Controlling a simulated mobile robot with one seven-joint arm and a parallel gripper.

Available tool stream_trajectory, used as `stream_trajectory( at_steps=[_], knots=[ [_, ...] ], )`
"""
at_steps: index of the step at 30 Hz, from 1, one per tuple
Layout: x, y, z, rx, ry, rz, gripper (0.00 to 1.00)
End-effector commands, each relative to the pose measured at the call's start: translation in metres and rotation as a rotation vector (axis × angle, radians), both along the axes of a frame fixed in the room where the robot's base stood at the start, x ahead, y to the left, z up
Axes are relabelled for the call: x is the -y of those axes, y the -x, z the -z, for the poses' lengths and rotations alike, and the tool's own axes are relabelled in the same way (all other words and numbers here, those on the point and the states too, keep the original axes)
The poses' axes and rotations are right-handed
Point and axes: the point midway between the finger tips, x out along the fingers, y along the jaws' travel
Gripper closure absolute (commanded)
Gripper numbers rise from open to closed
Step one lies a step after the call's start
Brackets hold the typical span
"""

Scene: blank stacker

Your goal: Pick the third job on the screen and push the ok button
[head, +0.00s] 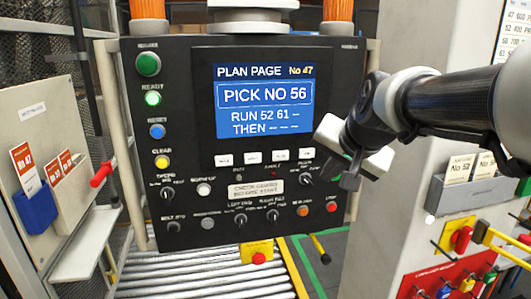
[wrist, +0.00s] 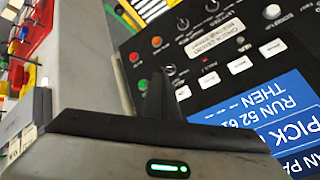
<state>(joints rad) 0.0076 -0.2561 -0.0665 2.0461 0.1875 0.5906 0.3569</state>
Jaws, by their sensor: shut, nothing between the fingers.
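The screen (head: 264,100) on the black panel is lit blue. It reads "PLAN PAGE No 47", a boxed "PICK NO 56", "RUN 52 61" and "THEN", with the end of that line blank or hidden. The screen also shows partly, rotated, in the wrist view (wrist: 285,115). A row of white keys (head: 252,157) sits below it; their labels are too small to read, and I cannot tell which button is ok. My gripper (head: 350,182) is shut and empty, in front of the panel's lower right, right of the keys. Its fingers (wrist: 158,92) show in the wrist view.
Left of the screen are a green button (head: 148,64), a lit ready lamp (head: 152,98), a blue reset button (head: 157,131) and a yellow clear button (head: 162,162). Knobs and a red button (head: 332,206) lie below. A grey card holder (head: 470,193) is at right.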

Motion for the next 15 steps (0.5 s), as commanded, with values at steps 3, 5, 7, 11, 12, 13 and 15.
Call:
stream_trajectory(
  at_steps=[3, 5, 7, 11, 12, 13, 15],
  knots=[
    [-0.003, -0.012, -0.001, -0.004, 0.001, -0.001, 1.0],
    [-0.004, -0.02, -0.001, -0.003, 0.001, -0.002, 1.0],
    [-0.007, -0.031, -0.001, -0.004, 0.001, -0.003, 1.0],
    [-0.01, -0.049, -0.001, -0.004, 0.0, -0.002, 1.0],
    [-0.012, -0.054, -0.001, -0.002, 0.0, -0.002, 1.0],
    [-0.012, -0.058, -0.001, -0.002, 0.0, -0.002, 1.0],
    [-0.014, -0.065, -0.001, -0.003, 0.001, -0.002, 1.0]
  ],
)
